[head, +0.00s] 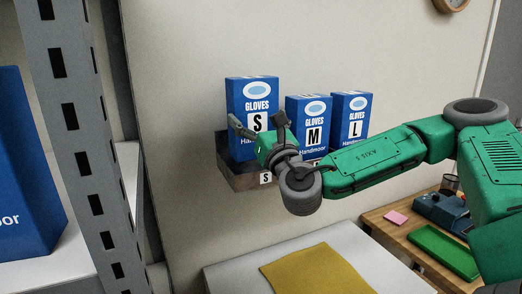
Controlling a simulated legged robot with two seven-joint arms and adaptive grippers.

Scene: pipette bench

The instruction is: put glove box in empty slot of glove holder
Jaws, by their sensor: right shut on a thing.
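The S glove box (251,92) is blue with a white oval and stands upright at the left slot of the glove holder (229,167). It sits higher than its neighbours. The holder is a dark tray on the wall with size labels on its front. The M box (308,109) and the L box (352,108) stand in the slots to the right. My right gripper (259,124) is in front of the S box and shut on it. The gripper and wrist hide the box's lower front and part of the holder. My left gripper is out of view.
A grey metal shelf post (75,120) stands at the left, with a large blue box (22,170) on the shelf. Below the holder is a white table (225,279) with a yellow mat (318,270). A wooden bench (385,217) at right holds a green tray (443,251).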

